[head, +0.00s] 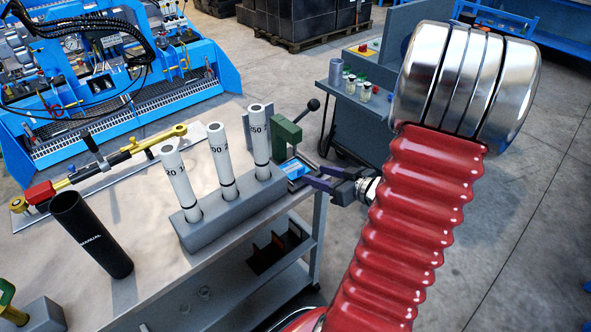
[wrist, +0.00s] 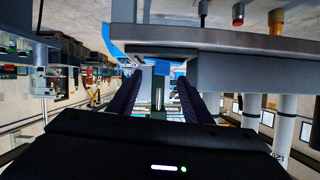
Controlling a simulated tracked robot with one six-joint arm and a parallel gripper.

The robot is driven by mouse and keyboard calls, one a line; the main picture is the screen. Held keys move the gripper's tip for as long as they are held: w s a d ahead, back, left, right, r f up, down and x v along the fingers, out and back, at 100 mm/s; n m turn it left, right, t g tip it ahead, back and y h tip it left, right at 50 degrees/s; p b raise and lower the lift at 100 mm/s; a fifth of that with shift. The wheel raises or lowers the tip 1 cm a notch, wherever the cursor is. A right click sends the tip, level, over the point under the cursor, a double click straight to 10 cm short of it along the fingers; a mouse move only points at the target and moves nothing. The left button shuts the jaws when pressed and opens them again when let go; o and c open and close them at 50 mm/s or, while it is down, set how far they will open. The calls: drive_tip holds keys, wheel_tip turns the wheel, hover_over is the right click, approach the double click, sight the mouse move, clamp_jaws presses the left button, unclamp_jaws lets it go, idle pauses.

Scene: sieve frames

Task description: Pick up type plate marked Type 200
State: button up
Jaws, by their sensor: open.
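A small blue and pale piece (head: 293,169) lies at the right end of the bench, beside the green hand clamp (head: 286,136). It may be the type plate; I cannot read any marking on it. My gripper (head: 304,177) reaches in from the right with its two dark fingers apart, close to this piece. In the wrist view, my gripper (wrist: 160,75) is open, and a blue piece (wrist: 162,68) shows between and beyond the fingertips. Part of the green clamp (wrist: 158,92) also shows between the fingers. I cannot tell whether the fingers touch anything.
A grey block (head: 232,211) holding three white numbered tubes stands just left of my gripper. A black tube marked MANUAL (head: 92,235) and a red and yellow rod (head: 110,160) are further left on the bench (head: 150,285). A grey cart (head: 360,125) stands behind.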

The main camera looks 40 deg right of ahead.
sight(302, 170)
drive_tip(key=shift+a+x, duration=0.2)
drive_tip(key=shift+x, duration=2.4)
drive_tip(key=shift+r, duration=0.1)
clamp_jaws()
